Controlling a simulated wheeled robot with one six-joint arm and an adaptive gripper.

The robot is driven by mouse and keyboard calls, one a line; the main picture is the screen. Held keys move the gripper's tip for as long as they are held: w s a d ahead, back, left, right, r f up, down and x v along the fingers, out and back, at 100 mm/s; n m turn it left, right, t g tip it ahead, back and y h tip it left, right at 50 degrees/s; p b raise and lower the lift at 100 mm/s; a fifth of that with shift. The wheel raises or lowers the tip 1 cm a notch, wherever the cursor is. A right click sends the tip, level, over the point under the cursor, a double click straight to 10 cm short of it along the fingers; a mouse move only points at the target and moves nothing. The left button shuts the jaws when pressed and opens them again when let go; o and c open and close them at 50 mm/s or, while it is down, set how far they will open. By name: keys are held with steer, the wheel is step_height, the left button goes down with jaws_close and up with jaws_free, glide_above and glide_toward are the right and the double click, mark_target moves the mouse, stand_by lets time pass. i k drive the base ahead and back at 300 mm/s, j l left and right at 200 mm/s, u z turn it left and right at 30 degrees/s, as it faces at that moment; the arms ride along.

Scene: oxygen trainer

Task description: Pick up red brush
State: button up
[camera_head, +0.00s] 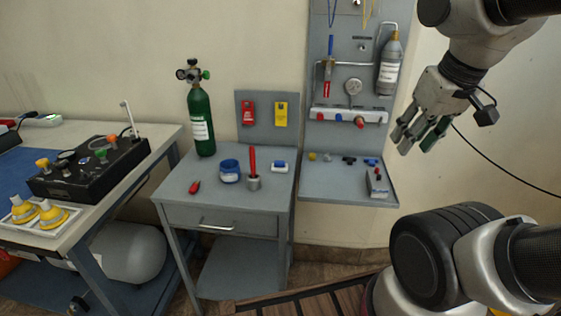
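A red, slender upright item that looks like the red brush (252,158) stands in a small grey cup (254,183) on the small grey table (180,190). Its lower end is hidden in the cup. My gripper (420,138) hangs at the upper right, in front of the pale wall and well to the right of the brush. Its fingers are spread apart and nothing shows between them.
A grey shelf (340,190) with small parts adjoins at right. A workbench (160,142) stands left.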

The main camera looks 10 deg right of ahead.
mark_target(251, 149)
steer(key=j+z, duration=0.1)
steer(key=z, duration=0.35)
steer(key=j+z, duration=0.1)
steer(key=z, duration=0.3)
steer(key=j+z, duration=0.1)
steer(key=z, duration=0.35)
steer(key=k+j+z, duration=0.1)
steer(key=z, duration=0.3)
steer(key=k+j, duration=0.4)
steer(key=j, duration=0.15)
steer(key=k+j, duration=0.35)
steer(key=j, duration=0.25)
steer(key=z, duration=0.05)
